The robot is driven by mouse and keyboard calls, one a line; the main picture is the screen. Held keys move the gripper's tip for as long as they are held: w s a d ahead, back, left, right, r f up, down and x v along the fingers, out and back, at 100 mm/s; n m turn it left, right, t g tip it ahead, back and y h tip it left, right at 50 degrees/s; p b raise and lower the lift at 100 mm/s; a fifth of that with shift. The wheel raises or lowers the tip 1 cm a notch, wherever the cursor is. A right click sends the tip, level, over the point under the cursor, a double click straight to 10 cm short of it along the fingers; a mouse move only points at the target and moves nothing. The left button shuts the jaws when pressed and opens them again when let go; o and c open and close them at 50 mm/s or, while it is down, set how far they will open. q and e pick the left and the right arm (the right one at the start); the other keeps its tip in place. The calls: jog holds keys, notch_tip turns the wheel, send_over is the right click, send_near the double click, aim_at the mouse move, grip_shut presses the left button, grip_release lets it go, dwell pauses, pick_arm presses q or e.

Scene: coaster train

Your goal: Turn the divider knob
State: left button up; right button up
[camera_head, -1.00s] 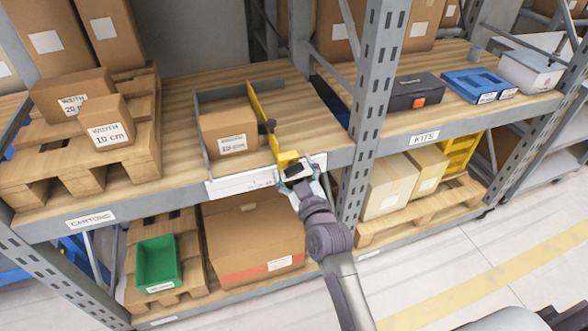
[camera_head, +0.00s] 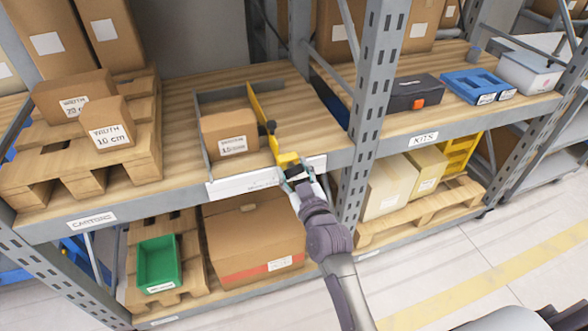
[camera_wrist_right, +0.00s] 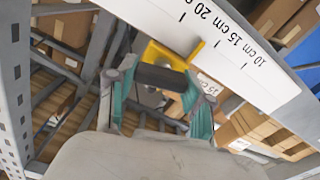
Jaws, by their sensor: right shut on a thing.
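The yellow divider (camera_head: 264,118) stands upright on the wooden shelf, and its yellow foot (camera_head: 286,159) reaches the front rail. The black divider knob (camera_wrist_right: 160,77) sits at the front of the yellow part in the right wrist view. My right gripper (camera_head: 299,173) is at the front end of the divider; its teal fingers in the wrist view (camera_wrist_right: 158,86) are shut on the knob, one on each side. In the head view the gripper largely hides the knob. My left gripper is not in view.
A white scale strip (camera_head: 243,183) runs along the shelf front. A grey rack upright (camera_head: 372,100) rises close to the right of my gripper. Cartons on a pallet (camera_head: 85,170) stand left.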

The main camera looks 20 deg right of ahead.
jog(key=m+p, duration=0.2)
jog(key=m, duration=0.2)
jog(key=shift+d+r, duration=0.1)
jog(key=shift+r, duration=0.05)
jog(key=m+p, duration=0.2)
jog(key=m, duration=0.5)
jog(key=m+p, duration=0.1)
jog(key=m, duration=0.3)
jog(key=shift+d+f, duration=0.15)
jog(key=shift+f, duration=0.1)
jog(key=shift+f+m, duration=0.1)
jog(key=shift+m, duration=2.4)
jog(key=o, duration=1.2)
jog(key=shift+c, duration=0.2)
